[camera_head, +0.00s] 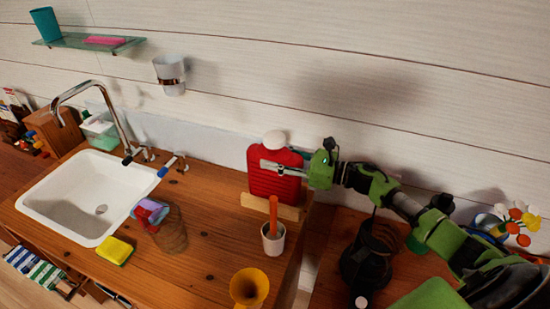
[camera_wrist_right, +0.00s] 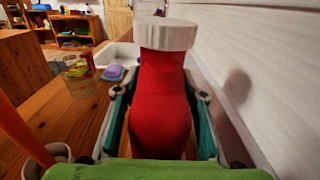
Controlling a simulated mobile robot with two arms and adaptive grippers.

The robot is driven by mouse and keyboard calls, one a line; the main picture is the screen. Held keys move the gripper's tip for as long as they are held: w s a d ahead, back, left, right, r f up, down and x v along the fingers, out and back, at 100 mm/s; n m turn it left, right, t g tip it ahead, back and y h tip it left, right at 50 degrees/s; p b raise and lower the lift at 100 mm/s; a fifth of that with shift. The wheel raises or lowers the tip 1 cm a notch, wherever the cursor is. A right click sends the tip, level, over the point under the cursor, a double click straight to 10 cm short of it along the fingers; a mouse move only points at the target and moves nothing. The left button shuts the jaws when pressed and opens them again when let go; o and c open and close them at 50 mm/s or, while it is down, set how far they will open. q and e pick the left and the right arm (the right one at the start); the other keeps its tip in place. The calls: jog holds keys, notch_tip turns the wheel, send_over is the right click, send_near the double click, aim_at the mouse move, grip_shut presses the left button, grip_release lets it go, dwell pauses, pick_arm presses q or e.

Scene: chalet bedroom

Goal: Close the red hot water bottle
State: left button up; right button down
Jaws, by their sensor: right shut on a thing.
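The red hot water bottle (camera_head: 272,185) stands upright in a wooden holder (camera_head: 285,211) near the back wall. Its white cap (camera_head: 274,140) is at the top of the neck. In the wrist view the cap (camera_wrist_right: 168,34) sits over the red neck (camera_wrist_right: 160,110); I cannot tell whether it is screwed tight. My right gripper (camera_head: 284,169) reaches in from the right and is shut on the bottle's upper part, just below the cap. In the wrist view its fingers (camera_wrist_right: 160,98) lie on both sides of the bottle. My left gripper is not in view.
A white cup (camera_head: 273,244) with an orange handle stands in front of the bottle, and a yellow funnel-shaped thing (camera_head: 249,287) is nearer. A glass (camera_head: 172,235), a yellow sponge (camera_head: 115,251) and a sink (camera_head: 85,195) are to the left. The wall is close behind.

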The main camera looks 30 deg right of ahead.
aim_at(303, 167)
jog(key=shift+f, duration=0.2)
jog(key=c, duration=1.3)
grip_release()
jog(key=shift+f, duration=0.2)
jog(key=shift+s, duration=0.1)
jog(key=shift+r, duration=0.1)
jog(key=shift+s+d, duration=0.15)
jog(key=shift+d, duration=0.05)
jog(key=b+v, duration=0.4)
jog(key=v, duration=0.6)
jog(key=shift+s, duration=0.15)
jog(key=shift+s+d, duration=0.45)
